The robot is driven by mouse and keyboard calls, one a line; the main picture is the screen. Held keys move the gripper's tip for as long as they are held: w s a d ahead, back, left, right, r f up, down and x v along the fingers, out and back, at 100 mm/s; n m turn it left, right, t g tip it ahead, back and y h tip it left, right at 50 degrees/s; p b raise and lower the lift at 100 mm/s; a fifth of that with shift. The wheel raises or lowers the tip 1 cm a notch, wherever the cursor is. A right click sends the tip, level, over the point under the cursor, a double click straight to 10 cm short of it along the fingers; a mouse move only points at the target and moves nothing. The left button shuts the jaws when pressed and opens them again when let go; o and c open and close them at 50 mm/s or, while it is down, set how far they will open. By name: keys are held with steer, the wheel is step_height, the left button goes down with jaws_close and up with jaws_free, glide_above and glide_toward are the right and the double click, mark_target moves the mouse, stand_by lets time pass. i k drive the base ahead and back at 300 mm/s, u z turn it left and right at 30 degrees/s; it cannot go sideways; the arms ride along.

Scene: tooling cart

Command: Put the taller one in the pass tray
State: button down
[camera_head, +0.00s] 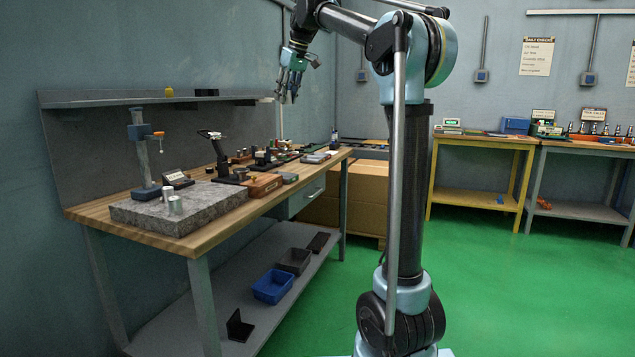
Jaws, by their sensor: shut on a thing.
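My gripper (289,98) is raised above the bench's far part, fingers pointing down, well away from the plate. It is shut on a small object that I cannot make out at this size. No tray in view is readable as the pass tray; a blue bin (273,287) and a dark grey bin (294,261) sit on the lower shelf.
A height stand (141,155) with an orange clamp rises from the plate's back. A wall shelf (130,102) runs behind. Green floor is clear at right.

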mark_target(283, 180)
steer(key=z, duration=0.85)
steer(key=k, duration=1.2)
steer(key=u, duration=0.7)
steer(key=i, duration=1.65)
